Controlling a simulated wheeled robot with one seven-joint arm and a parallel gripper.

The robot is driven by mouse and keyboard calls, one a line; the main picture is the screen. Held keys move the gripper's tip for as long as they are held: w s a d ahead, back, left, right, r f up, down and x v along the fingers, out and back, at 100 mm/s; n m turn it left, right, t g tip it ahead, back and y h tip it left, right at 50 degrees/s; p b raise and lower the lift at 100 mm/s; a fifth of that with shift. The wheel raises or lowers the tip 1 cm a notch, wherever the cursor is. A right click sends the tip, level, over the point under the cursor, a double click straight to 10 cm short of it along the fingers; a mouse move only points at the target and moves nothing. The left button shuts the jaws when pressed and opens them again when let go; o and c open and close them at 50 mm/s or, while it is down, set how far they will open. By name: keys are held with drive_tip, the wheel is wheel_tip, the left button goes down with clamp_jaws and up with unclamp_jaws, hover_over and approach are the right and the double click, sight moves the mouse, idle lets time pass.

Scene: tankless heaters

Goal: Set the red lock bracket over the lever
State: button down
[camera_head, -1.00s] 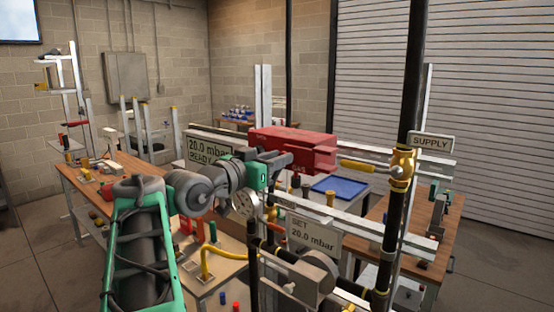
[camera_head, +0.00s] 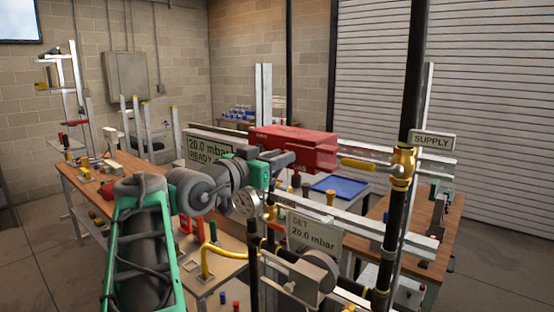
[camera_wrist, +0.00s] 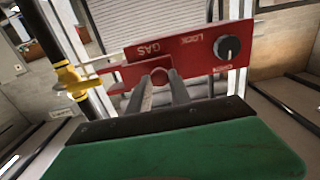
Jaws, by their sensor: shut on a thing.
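The red lock bracket (camera_head: 295,146) is held level in the air, left of the yellow lever (camera_head: 358,164) on the supply pipe. In the wrist view the bracket (camera_wrist: 190,55) shows a dark round knob, a slot at its left end and the words GAS and LOCK upside down. My gripper (camera_head: 284,158) is shut on its round red tab; the fingers (camera_wrist: 160,88) also show in the wrist view. The slotted end points at the lever and is close to its tip. The head view shows a small gap or slight overlap; I cannot tell which.
The brass valve (camera_head: 402,163) sits on the black vertical pipe (camera_head: 410,75) beside the SUPPLY sign (camera_head: 433,142). White horizontal rails, a gauge (camera_head: 247,204) and a "SET 20.0 mbar" sign (camera_head: 315,236) stand close below. A blue tray (camera_head: 338,187) lies behind.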

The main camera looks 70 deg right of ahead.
sight(305, 155)
drive_tip(key=s, duration=0.1)
drive_tip(key=s+a+b, duration=0.1)
drive_tip(key=s+b, duration=0.1)
drive_tip(key=shift+s+a+f, duration=0.1)
drive_tip(key=shift+s+a, duration=0.2)
drive_tip(key=shift+s, duration=0.05)
drive_tip(key=c, duration=1.2)
unclamp_jaws()
drive_tip(key=shift+w, duration=0.1)
drive_tip(key=b+v, duration=0.1)
drive_tip(key=v, duration=0.6)
drive_tip(key=shift+w+a+b, duration=0.15)
drive_tip(key=shift+a+b, duration=0.2)
